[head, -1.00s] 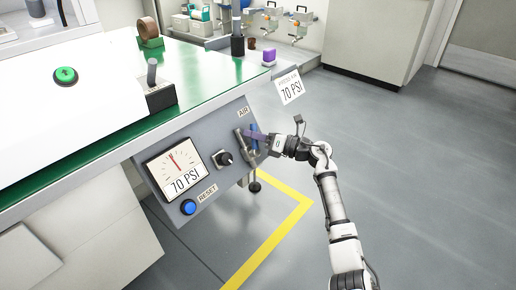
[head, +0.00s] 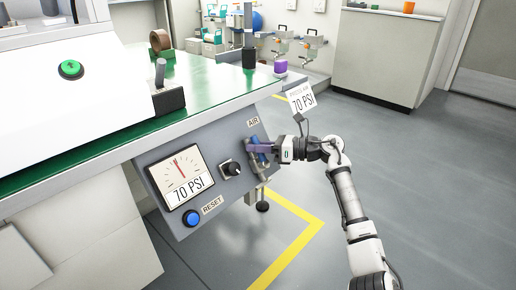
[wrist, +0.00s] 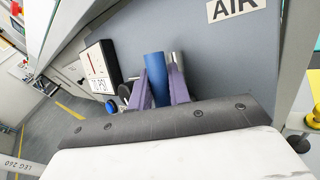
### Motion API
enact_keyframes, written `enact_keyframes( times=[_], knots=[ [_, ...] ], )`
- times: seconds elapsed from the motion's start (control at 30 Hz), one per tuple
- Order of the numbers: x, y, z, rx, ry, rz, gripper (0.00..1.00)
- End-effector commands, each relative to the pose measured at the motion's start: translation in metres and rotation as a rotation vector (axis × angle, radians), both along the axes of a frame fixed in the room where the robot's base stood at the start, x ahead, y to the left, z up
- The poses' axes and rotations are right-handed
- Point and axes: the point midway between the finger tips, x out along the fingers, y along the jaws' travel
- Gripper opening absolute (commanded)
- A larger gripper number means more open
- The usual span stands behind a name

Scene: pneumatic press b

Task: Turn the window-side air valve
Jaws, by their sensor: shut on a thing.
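The air valve is on the grey control panel (head: 222,205), below the AIR label (head: 253,121). Its blue handle (wrist: 154,70) stands between the two purple fingers of my gripper (wrist: 158,92) in the wrist view. In the head view my gripper (head: 259,148) reaches the valve from the right, shut on the handle, and its fingers cover much of it. A bare metal rod (wrist: 176,58) shows just behind the right finger in the wrist view. The pressure gauge (head: 181,179) reads 70 PSI, its red needle close to upright.
A black knob (head: 231,169) and a blue RESET button (head: 191,217) sit left of the valve. A 70 PSI sign (head: 302,98) stands at the bench corner above my gripper. Grey floor to the right is open.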

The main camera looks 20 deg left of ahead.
Motion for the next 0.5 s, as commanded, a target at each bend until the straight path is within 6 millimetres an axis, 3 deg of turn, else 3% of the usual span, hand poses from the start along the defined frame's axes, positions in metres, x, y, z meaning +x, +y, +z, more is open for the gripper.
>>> enact_keyframes(
  times=[0.23, 0.27, 0.3, 0.4, 0.5],
  knots=[
    [-0.0022, 0.0014, 0.0004, 0.0, 0.0, 0.007, 0.0],
    [-0.0022, 0.0014, 0.0004, 0.0, 0.0, 0.007, 0.23],
    [-0.0021, 0.0013, 0.0004, 0.001, 0.0, 0.007, 0.28],
    [-0.0015, 0.001, 0.0003, 0.001, 0.0, 0.005, 0.41],
    [-0.0011, 0.0007, 0.0001, 0.0, 0.0, 0.004, 0.41]
  ],
)
